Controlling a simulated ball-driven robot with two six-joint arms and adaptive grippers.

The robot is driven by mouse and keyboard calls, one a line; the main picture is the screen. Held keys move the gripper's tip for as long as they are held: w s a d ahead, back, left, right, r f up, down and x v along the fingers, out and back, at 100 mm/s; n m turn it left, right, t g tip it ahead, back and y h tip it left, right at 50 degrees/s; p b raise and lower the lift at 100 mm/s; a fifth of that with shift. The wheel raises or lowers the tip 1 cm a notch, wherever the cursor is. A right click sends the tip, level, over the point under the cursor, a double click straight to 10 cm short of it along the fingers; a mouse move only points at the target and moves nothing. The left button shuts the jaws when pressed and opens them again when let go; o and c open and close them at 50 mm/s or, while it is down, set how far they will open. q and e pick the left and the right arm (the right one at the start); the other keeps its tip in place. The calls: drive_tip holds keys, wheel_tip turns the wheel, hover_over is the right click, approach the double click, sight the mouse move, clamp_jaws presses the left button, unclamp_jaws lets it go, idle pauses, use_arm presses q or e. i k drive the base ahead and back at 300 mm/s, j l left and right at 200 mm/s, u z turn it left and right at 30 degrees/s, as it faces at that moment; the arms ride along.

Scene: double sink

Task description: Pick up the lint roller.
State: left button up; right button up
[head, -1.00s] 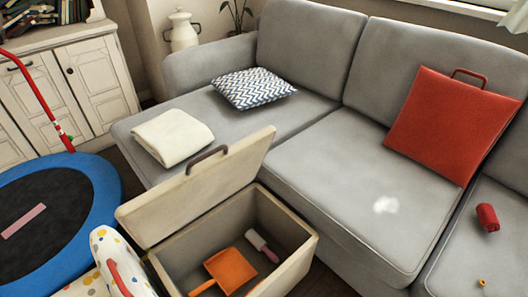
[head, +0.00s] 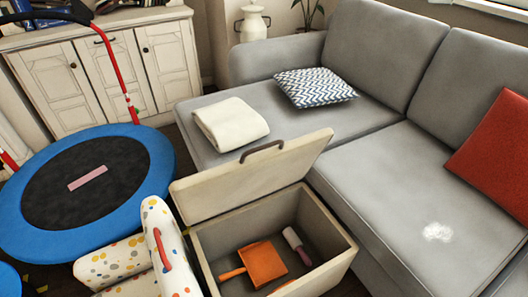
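The lint roller (head: 293,241) has a white cylinder and a dull pink handle. Neither of my grippers shows in the head view.
A grey sofa (head: 387,185) stands right of the box, with a white fluffy patch (head: 437,232), a folded cream blanket (head: 231,124) and cushions. A blue-rimmed trampoline (head: 160,160) and a dotted child's chair (head: 158,215) stand left. Dark floor shows in narrow gaps.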

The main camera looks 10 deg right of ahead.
sight(293, 239)
drive_tip(key=k+j+z, duration=0.1)
drive_tip(key=z, duration=1.15)
drive_tip(key=k+j, duration=0.15)
drive_tip(key=k, duration=0.2)
drive_tip(key=k+j, duration=0.15)
drive_tip(key=k, duration=0.15)
